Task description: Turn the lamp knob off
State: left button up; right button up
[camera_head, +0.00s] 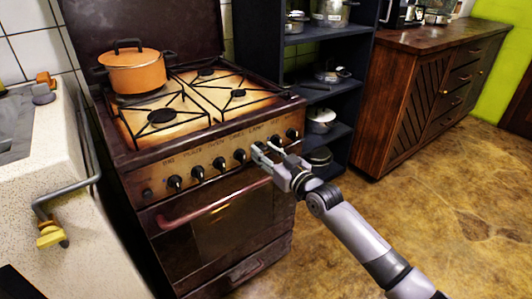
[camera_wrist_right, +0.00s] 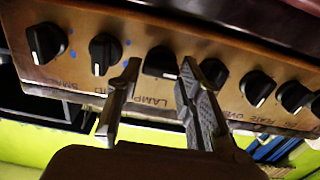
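The lamp knob (camera_wrist_right: 158,64) is a black knob on the cooker's tan front panel, above the word LAMP in the right wrist view. My right gripper (camera_wrist_right: 160,68) is open, with one fingertip on each side of the lamp knob. I cannot tell whether the fingers touch it, and part of its lower side is hidden by them. In the head view my right gripper (camera_head: 266,150) is at the right part of the knob row and largely covers the lamp knob. My left gripper is not in view.
The brown cooker (camera_head: 225,240) has other knobs (camera_head: 197,172) beside the gripper and an oven handle (camera_head: 215,205) below. An orange pot (camera_head: 137,73) stands on the hob. Dark shelves (camera_head: 318,90) stand right of the cooker. The floor (camera_head: 440,190) at right is clear.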

jog(key=c, duration=0.6)
